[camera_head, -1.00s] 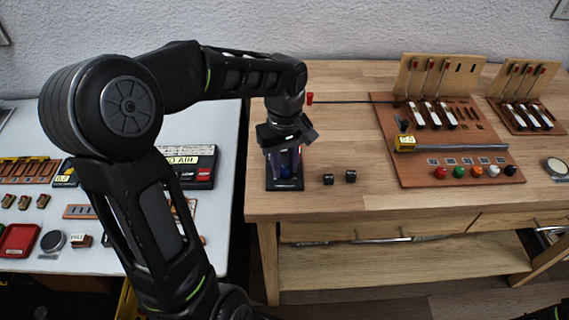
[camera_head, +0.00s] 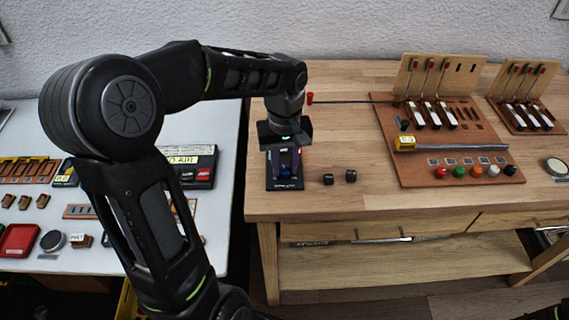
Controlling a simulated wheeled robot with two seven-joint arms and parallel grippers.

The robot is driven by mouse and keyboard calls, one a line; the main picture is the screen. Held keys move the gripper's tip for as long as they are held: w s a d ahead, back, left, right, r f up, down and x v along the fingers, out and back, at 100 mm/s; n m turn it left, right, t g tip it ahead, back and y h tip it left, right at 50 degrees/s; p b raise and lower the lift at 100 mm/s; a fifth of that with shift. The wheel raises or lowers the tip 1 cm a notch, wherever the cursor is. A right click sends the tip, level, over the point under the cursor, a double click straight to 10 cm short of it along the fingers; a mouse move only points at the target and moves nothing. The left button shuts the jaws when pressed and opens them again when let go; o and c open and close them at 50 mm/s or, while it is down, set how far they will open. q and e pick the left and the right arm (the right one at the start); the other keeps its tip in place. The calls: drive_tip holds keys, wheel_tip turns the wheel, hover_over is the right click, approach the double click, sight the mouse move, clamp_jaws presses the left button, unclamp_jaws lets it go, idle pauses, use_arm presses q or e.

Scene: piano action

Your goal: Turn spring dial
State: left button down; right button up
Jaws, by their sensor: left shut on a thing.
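The spring dial has a blue knob (camera_head: 285,172) on a small black base plate (camera_head: 285,185) near the left end of the wooden bench. My left gripper (camera_head: 285,165) points straight down over it, with its fingers shut on the blue knob. The fingers hide most of the knob and the back of the base. A white label line shows on the front edge of the base, too small to read.
Two small black knobs (camera_head: 339,178) stand just right of the dial. A brown board (camera_head: 450,170) with levers and coloured buttons stands farther right. The bench front between them is clear.

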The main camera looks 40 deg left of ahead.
sight(285, 169)
use_arm(q)
drive_tip(key=c, duration=1.1)
unclamp_jaws()
drive_tip(key=shift+r, duration=0.1)
drive_tip(key=shift+r, duration=3.85)
